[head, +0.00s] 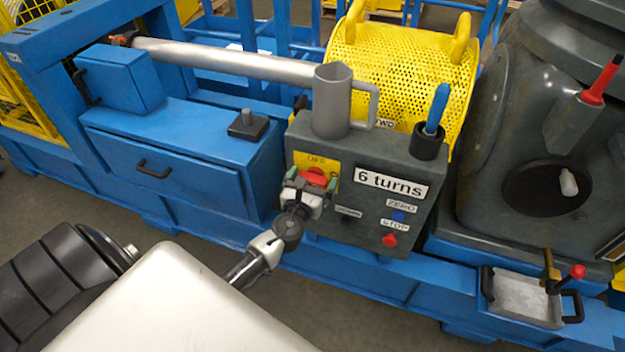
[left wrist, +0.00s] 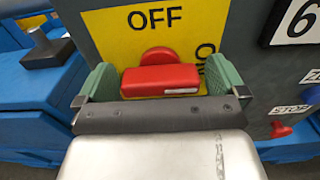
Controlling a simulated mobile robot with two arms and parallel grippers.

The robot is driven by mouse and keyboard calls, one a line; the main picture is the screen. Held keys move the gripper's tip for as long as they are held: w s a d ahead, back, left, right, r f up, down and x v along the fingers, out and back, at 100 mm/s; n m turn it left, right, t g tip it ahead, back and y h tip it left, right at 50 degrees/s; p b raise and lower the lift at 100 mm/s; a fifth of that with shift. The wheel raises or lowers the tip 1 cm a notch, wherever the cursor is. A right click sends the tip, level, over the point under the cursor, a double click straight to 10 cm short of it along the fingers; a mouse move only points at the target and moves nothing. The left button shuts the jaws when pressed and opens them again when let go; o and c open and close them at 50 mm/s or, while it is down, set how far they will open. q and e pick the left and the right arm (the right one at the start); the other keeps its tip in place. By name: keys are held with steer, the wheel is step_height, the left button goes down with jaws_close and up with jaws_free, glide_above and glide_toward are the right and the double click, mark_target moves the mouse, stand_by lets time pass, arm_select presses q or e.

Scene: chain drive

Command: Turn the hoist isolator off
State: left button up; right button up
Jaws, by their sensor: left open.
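The hoist isolator is a red handle (head: 314,178) on a yellow plate (head: 320,163) on the front of the grey control box (head: 372,165). In the left wrist view the red handle (left wrist: 160,78) lies crosswise, and "OFF" is printed above it on the yellow plate (left wrist: 190,18). My left gripper (head: 311,182) is at the handle. Its green fingertips (left wrist: 160,85) stand open, one on each side of the handle, with a small gap at each end. The lower part of the plate is hidden by the gripper. My right gripper is not in view.
The box carries a "6 turns" label (head: 390,184), a blue button (head: 398,216) and a red stop button (head: 389,240). A grey jug (head: 333,105) and a cup with a blue-handled tool (head: 428,140) stand on top. A blue drawer (head: 165,165) is left.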

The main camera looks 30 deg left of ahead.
arm_select(q)
steer(key=c, duration=0.9)
